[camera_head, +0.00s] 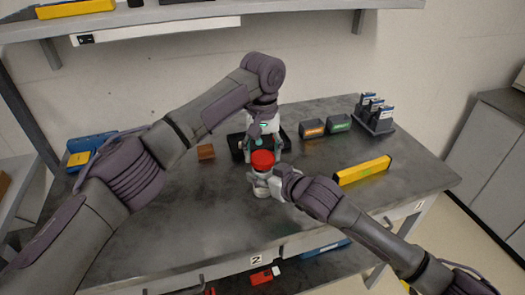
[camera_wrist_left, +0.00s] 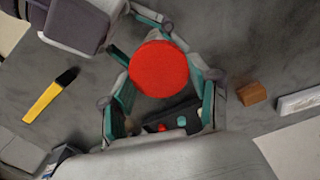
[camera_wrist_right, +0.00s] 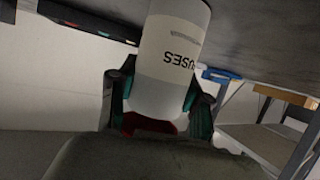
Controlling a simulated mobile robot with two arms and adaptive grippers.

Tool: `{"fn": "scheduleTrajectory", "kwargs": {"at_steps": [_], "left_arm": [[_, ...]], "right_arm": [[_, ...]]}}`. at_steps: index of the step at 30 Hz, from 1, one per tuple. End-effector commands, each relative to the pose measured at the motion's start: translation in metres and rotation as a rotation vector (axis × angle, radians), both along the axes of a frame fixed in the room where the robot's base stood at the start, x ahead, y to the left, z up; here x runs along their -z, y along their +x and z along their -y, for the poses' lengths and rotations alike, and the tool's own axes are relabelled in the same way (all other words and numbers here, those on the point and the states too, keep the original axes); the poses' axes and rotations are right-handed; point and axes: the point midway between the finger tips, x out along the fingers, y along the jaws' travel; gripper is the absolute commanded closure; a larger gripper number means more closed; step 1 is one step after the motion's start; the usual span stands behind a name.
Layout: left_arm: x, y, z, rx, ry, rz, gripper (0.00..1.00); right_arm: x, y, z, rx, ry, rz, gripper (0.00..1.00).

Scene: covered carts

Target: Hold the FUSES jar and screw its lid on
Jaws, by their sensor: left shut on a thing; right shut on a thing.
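The white FUSES jar (camera_head: 260,186) stands upright over the middle of the workbench. Its printed label shows upside down in the right wrist view (camera_wrist_right: 175,50). The red lid (camera_head: 262,160) is at the jar's mouth and fills the space between the fingers in the left wrist view (camera_wrist_left: 158,69). My left gripper (camera_head: 264,149) comes from above and is shut on the lid. My right gripper (camera_head: 272,183) comes from the right and is shut on the jar's body. I cannot tell how far the lid is threaded.
A black tray (camera_head: 236,146) lies behind the jar, with a brown block (camera_head: 206,152) to its left. Orange (camera_head: 313,128) and green (camera_head: 339,122) labelled boxes, a rack (camera_head: 378,122) and a yellow level (camera_head: 363,170) are to the right. The bench's front left is clear.

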Motion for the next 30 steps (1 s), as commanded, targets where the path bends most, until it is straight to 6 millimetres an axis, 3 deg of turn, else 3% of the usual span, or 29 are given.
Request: {"fn": "scheduleTrajectory", "kwargs": {"at_steps": [15,30], "left_arm": [[0.018,0.000,0.000,0.000,-0.001,-0.001,0.52],[0.018,0.000,0.000,0.000,0.000,0.000,0.52]], "right_arm": [[0.000,0.000,0.000,0.000,-0.001,-0.001,1.00],[0.000,0.000,0.000,0.000,-0.001,-0.001,1.00]]}}
